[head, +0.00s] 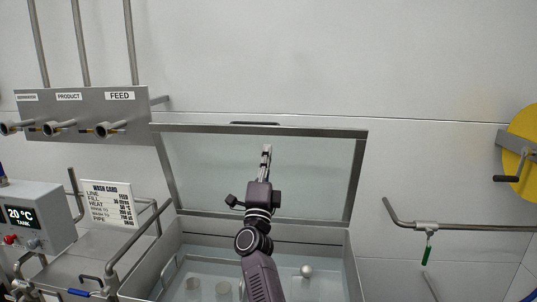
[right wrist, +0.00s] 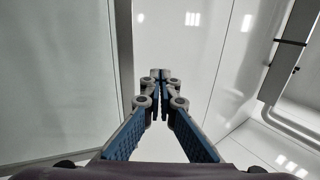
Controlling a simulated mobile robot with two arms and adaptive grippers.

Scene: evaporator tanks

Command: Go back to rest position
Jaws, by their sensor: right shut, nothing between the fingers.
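My right gripper (head: 266,151) is raised in the middle of the head view, in front of the framed glass lid (head: 205,165) that stands open. Its fingers point up. In the right wrist view its two fingers (right wrist: 160,75) meet at the tips, shut with nothing between them. My left gripper is not in view.
Below the lid is an open basin (head: 330,285) with a few small objects in it. On the left are a FEED pipe panel (head: 120,96), a wash card (head: 108,203) and a control box reading 20 °C (head: 20,216). A bent pipe (head: 470,228) and yellow wheel (head: 524,150) are right.

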